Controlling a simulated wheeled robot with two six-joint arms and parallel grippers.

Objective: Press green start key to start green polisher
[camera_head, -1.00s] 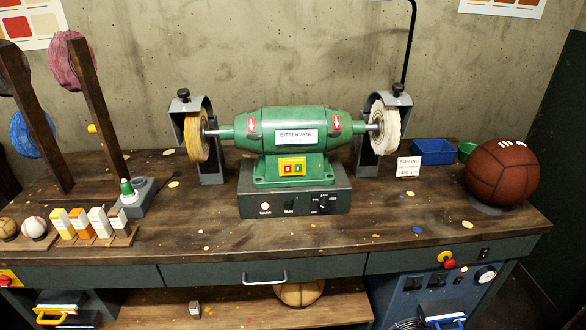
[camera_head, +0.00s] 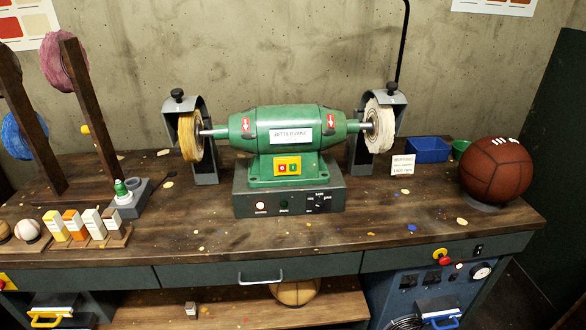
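The green polisher (camera_head: 262,124) stands on the bench, its green motor body on a dark grey control box (camera_head: 240,200). A small yellow switch plate (camera_head: 287,158) on the motor's foot carries a red key (camera_head: 282,167) on the left and the green start key (camera_head: 293,167) on the right. A yellowish wheel (camera_head: 187,138) is at the left shaft end and a white wheel (camera_head: 379,124) at the right, each under a grey guard. I cannot tell whether the wheels turn. Neither of my grippers is in view.
The wooden bench (camera_head: 385,220) is mostly clear in front of the polisher, with small scraps. A brown ball (camera_head: 496,170), a blue tray (camera_head: 428,150) and a white card (camera_head: 403,164) are at right.

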